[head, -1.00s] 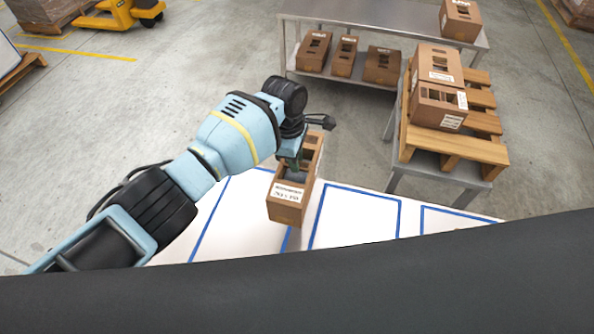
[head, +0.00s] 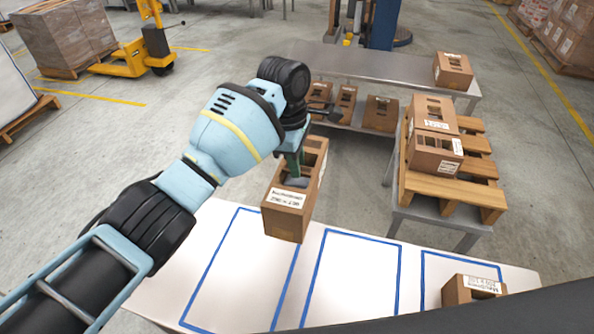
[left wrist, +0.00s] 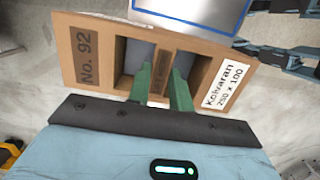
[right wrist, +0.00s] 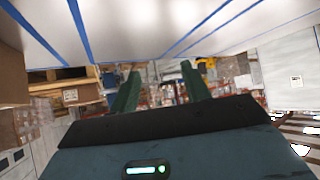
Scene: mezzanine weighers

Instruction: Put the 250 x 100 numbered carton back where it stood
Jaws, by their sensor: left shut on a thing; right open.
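My left gripper (head: 296,172) is shut on a brown carton (head: 284,222) with handle openings. It holds the carton above the far edge of the white table with blue outlines (head: 225,215).
Another carton (head: 456,291) stands at the table's right. Two outlined spaces on the table look empty. Behind stand a pallet (head: 480,185) with stacked cartons (head: 436,150) and a steel table (head: 330,60) with several cartons on its lower shelf and one carton (head: 453,70) on top.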

